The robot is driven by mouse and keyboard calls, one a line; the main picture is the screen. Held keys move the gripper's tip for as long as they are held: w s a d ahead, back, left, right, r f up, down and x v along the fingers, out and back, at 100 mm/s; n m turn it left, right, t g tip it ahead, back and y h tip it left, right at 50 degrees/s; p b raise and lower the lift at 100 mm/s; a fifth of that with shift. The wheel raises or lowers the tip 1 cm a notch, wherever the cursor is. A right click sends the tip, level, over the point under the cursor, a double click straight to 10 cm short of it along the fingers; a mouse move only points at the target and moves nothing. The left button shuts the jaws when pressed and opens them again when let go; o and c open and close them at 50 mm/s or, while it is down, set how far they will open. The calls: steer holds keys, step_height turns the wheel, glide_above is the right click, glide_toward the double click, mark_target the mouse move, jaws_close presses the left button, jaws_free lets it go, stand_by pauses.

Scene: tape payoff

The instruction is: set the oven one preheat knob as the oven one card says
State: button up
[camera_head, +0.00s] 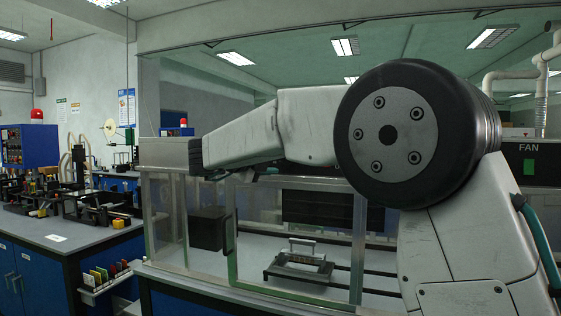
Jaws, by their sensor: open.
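I cannot make out a preheat knob or an oven one card in this view. A blue cabinet (38,147) with a red beacon (37,115) stands at the far left. Its front panel (12,147) carries small controls that are too small to tell apart. Small wall notices (126,108) hang behind it, their text unreadable. My arm crosses the picture from the lower right toward the left and hides much of the middle. I do not see my gripper's fingers.
A glass-walled enclosure (176,220) with metal frames holds a dark fixture (300,268) and a black box (207,229). A workbench (62,246) with black equipment stands left, a small rack (108,275) at its side. A black unit marked FAN (528,150) is at right.

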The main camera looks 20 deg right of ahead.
steer(key=v, duration=0.4)
steer(key=shift+a, duration=0.1)
steer(key=w+a+f+n+t+y, duration=0.3)
steer(key=w+a+n+t+y, duration=0.3)
steer(key=a+n+t+y, duration=0.6)
steer(key=s+a+f+n+g+y, duration=0.2)
steer(key=s+f+n+g+y, duration=0.6)
steer(key=s+n, duration=0.5)
steer(key=s+d+f+n+g+h, duration=0.1)
steer(key=s+d+f+n+g, duration=0.2)
steer(key=s+d, duration=0.5)
steer(key=s+d+f+n+g+h, duration=0.2)
steer(key=s+d+f, duration=0.4)
steer(key=s, duration=1.1)
steer(key=s+d+f+n+g+h, duration=0.2)
steer(key=s+d+f+g, duration=0.3)
steer(key=s+d, duration=0.5)
steer(key=s+n+g, duration=0.1)
steer(key=s, duration=0.2)
steer(key=shift+d+f+n+g, duration=0.2)
steer(key=shift+d+n+g, duration=0.1)
steer(key=shift+n, duration=0.1)
